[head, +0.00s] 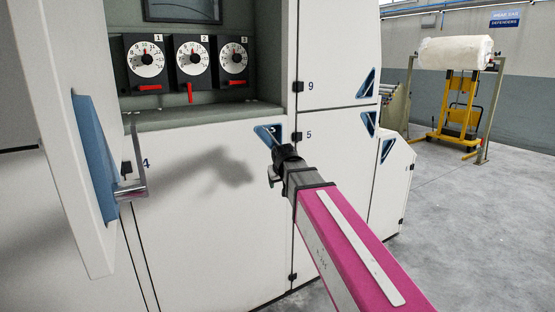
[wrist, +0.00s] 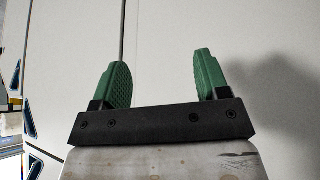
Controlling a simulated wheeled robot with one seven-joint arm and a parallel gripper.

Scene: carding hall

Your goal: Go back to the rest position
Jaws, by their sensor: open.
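My gripper (wrist: 163,62) shows in the wrist view with its two green fingers wide apart and nothing between them. A pale cabinet panel with a dark seam fills the view beyond the fingers. In the head view my pink arm reaches up from the lower right, and its dark end is in front of the white cabinet front (head: 215,240), near the number 5 label. A soft shadow falls on the panel left of the arm's end.
An open white door (head: 60,120) with a blue handle (head: 93,155) stands at the left. A recess holds three dials (head: 193,58); levers 1 and 3 lie level, lever 2 points down. A yellow stand (head: 455,110) with a white roll (head: 455,51) is at back right, beyond clear floor (head: 470,220).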

